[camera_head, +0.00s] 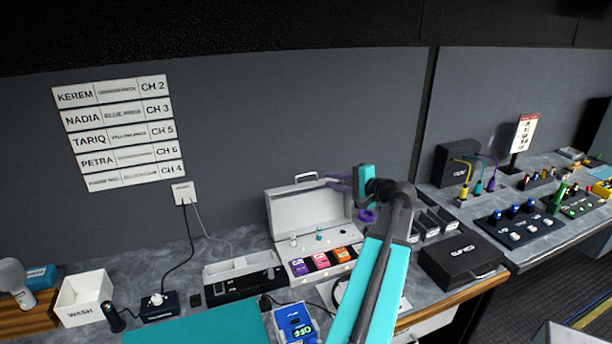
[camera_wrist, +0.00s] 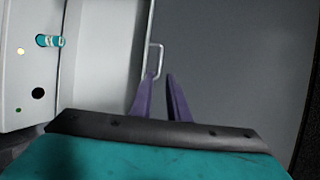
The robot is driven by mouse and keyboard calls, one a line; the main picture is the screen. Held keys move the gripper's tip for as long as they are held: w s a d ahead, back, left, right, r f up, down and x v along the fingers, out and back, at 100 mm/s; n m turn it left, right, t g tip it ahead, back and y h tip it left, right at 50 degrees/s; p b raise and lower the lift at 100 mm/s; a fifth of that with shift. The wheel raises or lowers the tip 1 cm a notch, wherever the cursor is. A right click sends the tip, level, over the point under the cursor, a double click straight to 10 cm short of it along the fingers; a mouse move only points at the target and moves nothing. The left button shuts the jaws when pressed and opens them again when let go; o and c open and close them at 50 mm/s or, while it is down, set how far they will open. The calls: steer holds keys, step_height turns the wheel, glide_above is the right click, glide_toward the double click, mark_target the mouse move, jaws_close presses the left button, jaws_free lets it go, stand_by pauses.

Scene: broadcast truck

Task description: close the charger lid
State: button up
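The charger is a white case (camera_head: 320,261) on the desk in the head view, with purple, orange and pink packs in its front row. Its lid (camera_head: 305,213) stands upright, open, with a thin handle (camera_head: 306,177) on its top edge. In the wrist view the lid (camera_wrist: 103,65) is at the left and the handle (camera_wrist: 158,50) projects from its edge. My gripper (camera_head: 330,182) has its purple fingers by the lid's upper right corner. In the wrist view the fingers (camera_wrist: 161,78) are apart, with the left tip close to the handle's near end; contact is unclear.
A black case (camera_head: 460,262) lies right of the charger, and a long black-and-white unit (camera_head: 243,280) stands to its left. A blue device reading OFF (camera_head: 295,324) is in front. The grey wall (camera_head: 300,120) rises close behind the lid.

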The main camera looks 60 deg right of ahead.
steer(key=p+x, duration=0.4)
steer(key=x, duration=0.9)
steer(key=shift+w+p, duration=0.2)
steer(key=shift+p, duration=0.15)
jaws_close()
stand_by(1.0)
